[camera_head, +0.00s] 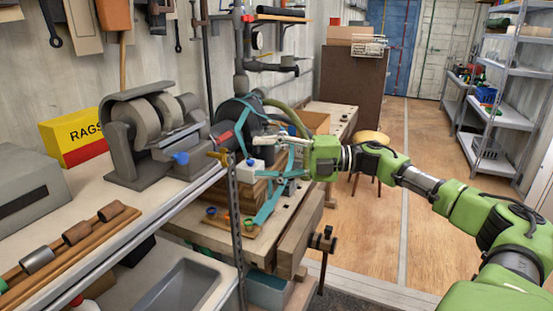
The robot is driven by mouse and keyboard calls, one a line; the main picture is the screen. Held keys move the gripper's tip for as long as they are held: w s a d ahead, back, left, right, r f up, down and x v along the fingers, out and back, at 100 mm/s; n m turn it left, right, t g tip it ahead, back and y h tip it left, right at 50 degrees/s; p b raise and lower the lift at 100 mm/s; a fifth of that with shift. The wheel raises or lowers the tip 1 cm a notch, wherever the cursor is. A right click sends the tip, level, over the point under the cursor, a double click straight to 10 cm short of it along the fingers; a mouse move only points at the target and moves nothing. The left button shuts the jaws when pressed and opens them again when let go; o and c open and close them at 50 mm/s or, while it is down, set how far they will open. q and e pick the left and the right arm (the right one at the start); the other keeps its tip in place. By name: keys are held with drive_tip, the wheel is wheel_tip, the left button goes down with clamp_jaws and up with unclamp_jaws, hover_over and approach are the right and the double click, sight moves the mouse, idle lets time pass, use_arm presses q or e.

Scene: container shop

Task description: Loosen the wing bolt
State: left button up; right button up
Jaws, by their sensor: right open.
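My right gripper (257,141) reaches in from the right, its pale fingers pointing left and open, over the workbench beside a dark round machine body with teal straps (243,120). Just left of the fingertips are a red-handled part (224,136) and a small brass wing-shaped piece (218,154). A blue knob-like piece (181,157) sits on the front of the grey bench grinder (146,130), farther left. I cannot tell which of these is the wing bolt. The fingers appear apart from the brass piece. My left gripper is out of view.
A wooden workbench (290,225) with a vise screw (322,240) stands below my right gripper. A yellow RAGS box (75,136) is at left. The wooden floor at right is open, with metal shelves (510,70) beyond.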

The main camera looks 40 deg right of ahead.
drive_tip(key=shift+v, duration=1.3)
drive_tip(key=shift+d+f, duration=0.1)
